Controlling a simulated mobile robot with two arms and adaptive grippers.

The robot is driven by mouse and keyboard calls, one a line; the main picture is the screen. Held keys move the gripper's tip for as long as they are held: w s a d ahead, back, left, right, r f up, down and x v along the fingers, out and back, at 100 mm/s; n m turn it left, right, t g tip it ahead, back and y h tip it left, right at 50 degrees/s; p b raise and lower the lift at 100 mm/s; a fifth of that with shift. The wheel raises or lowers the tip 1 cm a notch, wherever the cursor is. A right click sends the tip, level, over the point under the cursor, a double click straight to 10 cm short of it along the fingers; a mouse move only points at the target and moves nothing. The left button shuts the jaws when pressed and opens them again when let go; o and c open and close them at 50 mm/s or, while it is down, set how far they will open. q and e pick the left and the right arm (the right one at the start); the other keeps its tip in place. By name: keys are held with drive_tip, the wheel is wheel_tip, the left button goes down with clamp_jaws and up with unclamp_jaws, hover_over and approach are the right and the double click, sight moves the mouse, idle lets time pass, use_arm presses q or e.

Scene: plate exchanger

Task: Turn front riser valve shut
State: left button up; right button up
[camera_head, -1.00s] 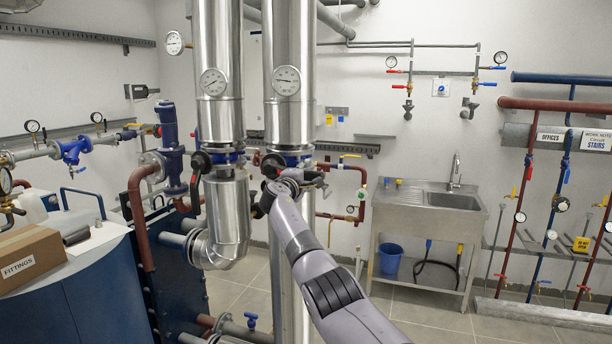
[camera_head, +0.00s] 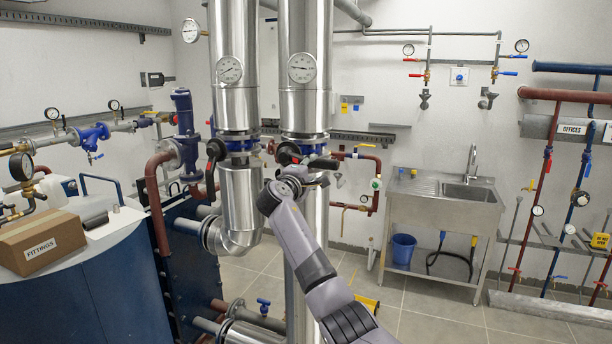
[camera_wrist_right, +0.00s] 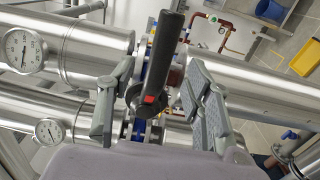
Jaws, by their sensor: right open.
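Two shiny metal risers stand side by side in the head view, the left riser (camera_head: 235,110) and the right riser (camera_head: 304,105). Each has a valve with a dark handle at its blue flange. My right gripper (camera_head: 312,178) is at the right riser's valve (camera_head: 288,153), partly hidden by my own arm. In the right wrist view, my right gripper (camera_wrist_right: 158,108) is open, its fingers on either side of a black valve handle (camera_wrist_right: 163,55) with a red mark. I cannot tell whether either finger touches it. The left riser's valve handle (camera_head: 214,150) is free. My left gripper is not visible.
A steel sink (camera_head: 445,195) with a blue bucket (camera_head: 403,249) underneath stands at the back. A blue unit at left carries a FITTINGS box (camera_head: 42,243). Red pipework (camera_head: 365,160) runs right of the risers.

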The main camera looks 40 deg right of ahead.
drive_tip(key=shift+v, duration=2)
drive_tip(key=shift+w+f, duration=0.1)
